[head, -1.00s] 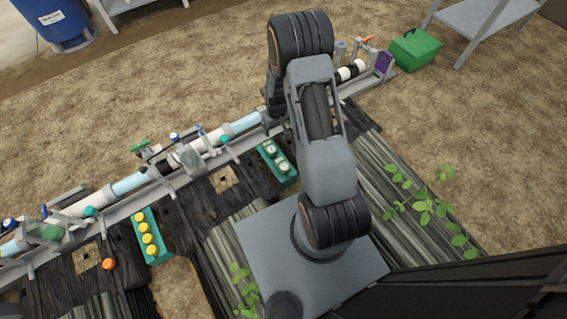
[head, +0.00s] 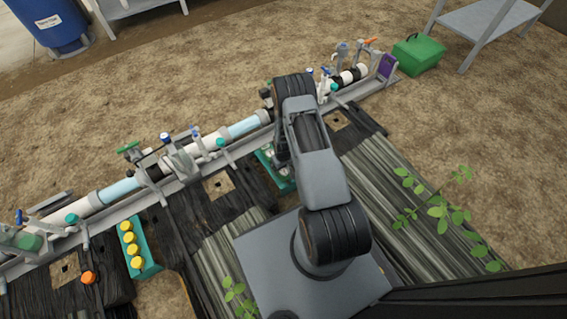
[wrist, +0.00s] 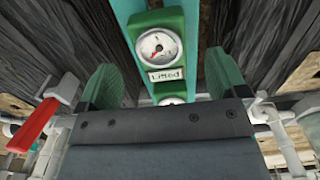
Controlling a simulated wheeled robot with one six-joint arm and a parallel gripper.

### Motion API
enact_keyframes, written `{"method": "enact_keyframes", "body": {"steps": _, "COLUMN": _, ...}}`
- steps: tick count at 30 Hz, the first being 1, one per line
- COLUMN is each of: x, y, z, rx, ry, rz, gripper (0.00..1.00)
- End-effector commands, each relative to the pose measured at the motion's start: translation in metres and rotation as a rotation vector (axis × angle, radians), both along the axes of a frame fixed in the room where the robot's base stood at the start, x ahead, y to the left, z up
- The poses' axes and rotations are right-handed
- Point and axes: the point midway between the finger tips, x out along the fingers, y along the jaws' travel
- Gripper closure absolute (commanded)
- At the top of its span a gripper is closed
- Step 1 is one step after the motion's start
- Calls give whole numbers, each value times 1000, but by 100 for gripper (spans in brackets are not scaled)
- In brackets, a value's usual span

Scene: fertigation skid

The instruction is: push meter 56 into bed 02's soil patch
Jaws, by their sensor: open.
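In the wrist view a green meter (wrist: 160,45) with a white round dial and a small label stands close in front of my gripper (wrist: 162,82). The label seems to read "Lifted"; no 56 is legible. My green finger pads are open, one on each side of the meter, with gaps. A second dial (wrist: 172,100) shows partly behind my gripper's body. In the head view the teal meter rack (head: 283,183) is mostly hidden by my arm. Square soil patches show in the black bed covers, at the middle (head: 218,184), left (head: 65,269) and right (head: 338,121). No bed number is readable.
A pipe line (head: 165,165) with valves runs along the beds' far side. A red valve handle (wrist: 38,125) is near my gripper. A teal rack with yellow caps (head: 136,248) and an orange knob (head: 88,277) lie left. Plants (head: 437,208) grow at right.

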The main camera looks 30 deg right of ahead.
Motion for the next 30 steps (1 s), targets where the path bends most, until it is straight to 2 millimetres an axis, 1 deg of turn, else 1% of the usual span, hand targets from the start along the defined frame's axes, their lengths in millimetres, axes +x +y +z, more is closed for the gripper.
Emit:
{"method": "enact_keyframes", "body": {"steps": 1, "x": -1, "y": 0, "z": -13, "rx": 1, "ry": 1, "rz": 0, "gripper": 8}}
{"method": "enact_keyframes", "body": {"steps": 3, "x": -1, "y": 0, "z": -24, "rx": 0, "ry": 1, "rz": 0, "gripper": 8}}
{"method": "enact_keyframes", "body": {"steps": 7, "x": -1, "y": 0, "z": -40, "rx": 1, "ry": 2, "rz": 0, "gripper": 8}}
{"method": "enact_keyframes", "body": {"steps": 12, "x": 0, "y": 0, "z": -53, "rx": 0, "ry": 1, "rz": 0, "gripper": 8}}
{"method": "enact_keyframes", "body": {"steps": 17, "x": 0, "y": 0, "z": -57, "rx": 0, "ry": 1, "rz": 0, "gripper": 8}}
{"method": "enact_keyframes", "body": {"steps": 26, "x": 0, "y": 0, "z": -58, "rx": 0, "ry": 1, "rz": 0, "gripper": 8}}
{"method": "enact_keyframes", "body": {"steps": 30, "x": 0, "y": 0, "z": -58, "rx": 0, "ry": 1, "rz": 0, "gripper": 21}}
